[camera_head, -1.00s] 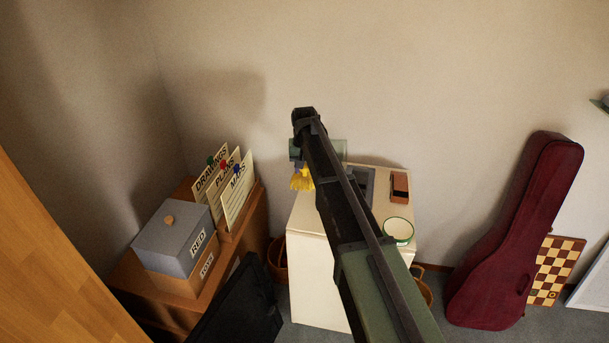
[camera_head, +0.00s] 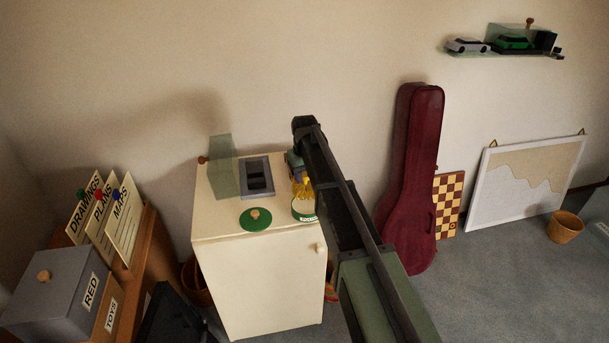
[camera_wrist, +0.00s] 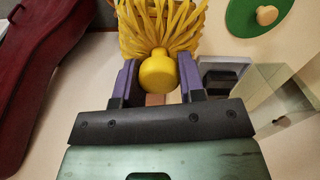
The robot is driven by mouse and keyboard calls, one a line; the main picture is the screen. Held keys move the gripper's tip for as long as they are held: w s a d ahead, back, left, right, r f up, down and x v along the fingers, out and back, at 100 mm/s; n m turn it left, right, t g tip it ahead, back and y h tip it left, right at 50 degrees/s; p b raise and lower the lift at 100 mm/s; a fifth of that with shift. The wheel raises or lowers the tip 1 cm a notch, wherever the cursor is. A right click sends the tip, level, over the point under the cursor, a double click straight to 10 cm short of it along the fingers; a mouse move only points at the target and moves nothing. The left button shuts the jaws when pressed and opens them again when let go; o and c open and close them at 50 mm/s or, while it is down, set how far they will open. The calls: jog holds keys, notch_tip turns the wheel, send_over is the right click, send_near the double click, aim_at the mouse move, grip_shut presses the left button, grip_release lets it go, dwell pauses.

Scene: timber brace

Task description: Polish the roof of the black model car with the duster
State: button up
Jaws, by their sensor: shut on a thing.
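The duster, with yellow strands and a rounded yellow knob (camera_wrist: 160,30), is between the purple-sided fingers of my gripper (camera_wrist: 159,82) in the wrist view. My gripper is shut on it. In the head view the duster's yellow strands (camera_head: 303,187) hang below the arm's far end, in front of the cabinet's right side. At the upper right, a wall shelf (camera_head: 480,54) holds a pale model car (camera_head: 467,45) and a green model car (camera_head: 513,42). A dark shape (camera_head: 545,40) stands at its right; I cannot tell whether it is the black car.
The white cabinet (camera_head: 262,285) carries a green lid (camera_head: 256,218), a grey tray (camera_head: 257,170), a clear panel (camera_head: 222,165) and a green-banded pot (camera_head: 303,214). A red instrument case (camera_head: 410,180), chessboard (camera_head: 449,205) and framed board (camera_head: 515,190) lean on the wall. A basket (camera_head: 565,227) stands right.

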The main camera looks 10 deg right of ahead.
aim_at(307, 182)
jog(key=shift+s+d, duration=0.1)
jog(key=shift+d, duration=0.45)
jog(key=shift+n, duration=0.4)
jog(key=shift+a+f, duration=0.15)
jog(key=shift+a, duration=0.1)
notch_tip(307, 182, down, 6)
jog(key=b, duration=0.6)
jog(key=shift+f+b, duration=0.35)
jog(key=shift+b, duration=0.25)
dwell(0.6)
notch_tip(307, 182, up, 7)
jog(key=p, duration=0.7)
jog(key=shift+r, duration=0.1)
